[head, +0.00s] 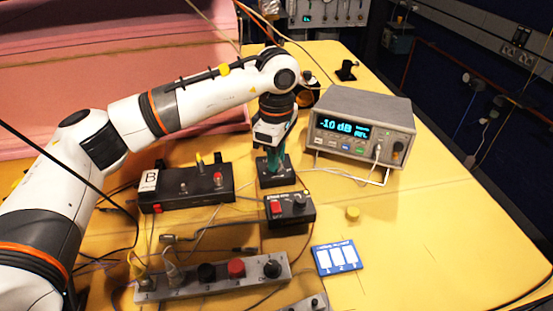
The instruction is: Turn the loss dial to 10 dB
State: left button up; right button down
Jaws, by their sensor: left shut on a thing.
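My left arm reaches in from the left, and its gripper (273,157) points down onto a small black box (281,181) in the middle of the table. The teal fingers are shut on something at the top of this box. It looks like the box's dial, but the fingers hide it, so I cannot read its setting. A grey meter (366,124) stands to the right, its lit display (343,128) reading about -10 dB. My right gripper is out of view.
A black box with a red button (289,211) sits just in front. Box B (186,187) is to the left, and a grey connector strip (212,277) is nearer. Cables cross the left; the right is clear.

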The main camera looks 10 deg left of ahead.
pick_arm(q)
jog(key=shift+r+m, duration=0.15)
jog(key=shift+m, duration=0.15)
dwell(0.4)
jog(key=o, duration=1)
notch_tip(320, 180, up, 12)
jog(key=b, duration=0.1)
